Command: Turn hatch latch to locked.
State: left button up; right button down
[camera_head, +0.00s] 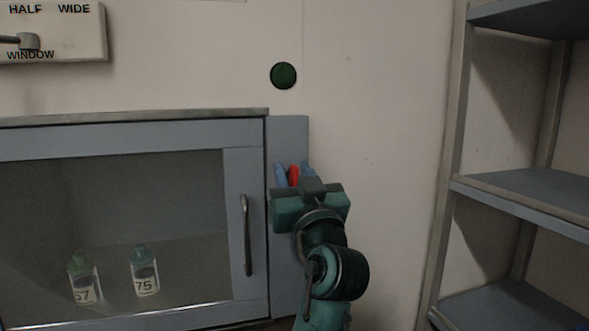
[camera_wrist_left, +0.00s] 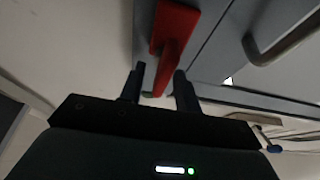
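The hatch latch is a red lever (camera_head: 293,176) on the grey panel to the right of the hatch door (camera_head: 240,165). In the left wrist view the red latch (camera_wrist_left: 173,38) has a broad plate and a narrow handle pointing toward the gripper. My left gripper (camera_head: 285,175) is at the latch in the head view, partly hiding it. In the left wrist view its two dark fingers (camera_wrist_left: 158,88) are apart, with the end of the red handle between them and gaps on both sides. My right gripper is not in view.
The hatch door has a vertical bar handle (camera_head: 247,235) just left of my gripper; it also shows in the wrist view (camera_wrist_left: 285,35). Two labelled bottles (camera_head: 84,278) (camera_head: 144,273) stand behind the glass. A round green button (camera_head: 283,75) is above. Shelves (camera_head: 520,190) stand right.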

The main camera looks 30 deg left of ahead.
pick_arm(q)
jog(key=shift+c, duration=0.3)
grip_shut()
